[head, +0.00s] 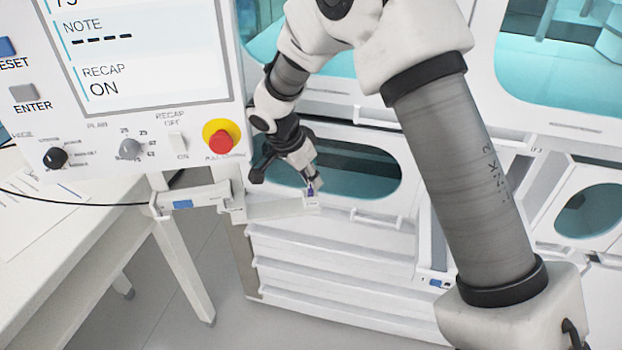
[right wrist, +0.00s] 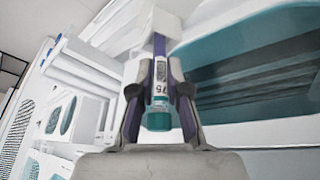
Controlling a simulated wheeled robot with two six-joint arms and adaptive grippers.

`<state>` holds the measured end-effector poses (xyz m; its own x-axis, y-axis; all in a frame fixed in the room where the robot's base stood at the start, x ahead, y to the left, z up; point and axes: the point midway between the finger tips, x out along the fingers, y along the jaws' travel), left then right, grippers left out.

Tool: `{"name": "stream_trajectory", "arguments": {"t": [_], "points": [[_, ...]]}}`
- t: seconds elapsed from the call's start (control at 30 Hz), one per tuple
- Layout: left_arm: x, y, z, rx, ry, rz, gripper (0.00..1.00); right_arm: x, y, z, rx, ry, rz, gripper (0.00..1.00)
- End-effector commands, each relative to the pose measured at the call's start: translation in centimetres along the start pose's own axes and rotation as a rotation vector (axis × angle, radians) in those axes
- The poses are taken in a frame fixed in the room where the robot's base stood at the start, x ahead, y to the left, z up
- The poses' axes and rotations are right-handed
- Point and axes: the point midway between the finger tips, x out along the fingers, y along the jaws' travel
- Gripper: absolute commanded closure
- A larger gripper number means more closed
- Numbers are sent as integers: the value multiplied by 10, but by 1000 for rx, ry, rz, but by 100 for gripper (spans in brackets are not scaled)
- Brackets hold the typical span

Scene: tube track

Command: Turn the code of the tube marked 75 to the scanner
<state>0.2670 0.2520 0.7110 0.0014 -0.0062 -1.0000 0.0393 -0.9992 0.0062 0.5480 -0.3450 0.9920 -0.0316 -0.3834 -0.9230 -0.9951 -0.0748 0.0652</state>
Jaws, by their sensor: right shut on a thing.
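My right gripper (head: 311,186) is shut on a tube at the outer end of a white ledge (head: 270,208). In the right wrist view, the tube (right wrist: 160,80) sits between the two fingers (right wrist: 159,95). Its teal cap (right wrist: 158,121) points toward the camera. A white label with 75 and dark code marks faces the camera side. The tube's far end is purple and meets or overlaps a white block (right wrist: 154,20); I cannot tell whether they touch. In the head view the tube is tiny and mostly hidden. I cannot make out the scanner for certain. My left gripper is not in view.
A white control panel (head: 130,140) with a screen, knobs and a red stop button (head: 221,139) stands at the left. A white table (head: 60,240) with papers is below it. White cabinets with teal windows (head: 355,172) stand behind the gripper.

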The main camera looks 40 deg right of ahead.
Motion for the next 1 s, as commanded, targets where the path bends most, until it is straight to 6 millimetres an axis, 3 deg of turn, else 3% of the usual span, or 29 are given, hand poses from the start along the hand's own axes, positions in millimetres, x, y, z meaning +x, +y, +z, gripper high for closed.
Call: {"name": "stream_trajectory", "arguments": {"t": [0.73,0.77,0.8,0.83,1.0], "points": [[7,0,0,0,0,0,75,5,2,2,-7,4,8,100],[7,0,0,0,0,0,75,5,2,2,-8,4,8,74],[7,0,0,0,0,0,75,5,2,2,-7,4,8,60],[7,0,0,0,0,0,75,5,2,2,-7,4,7,56],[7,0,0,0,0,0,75,4,1,2,-6,3,5,56]]}}
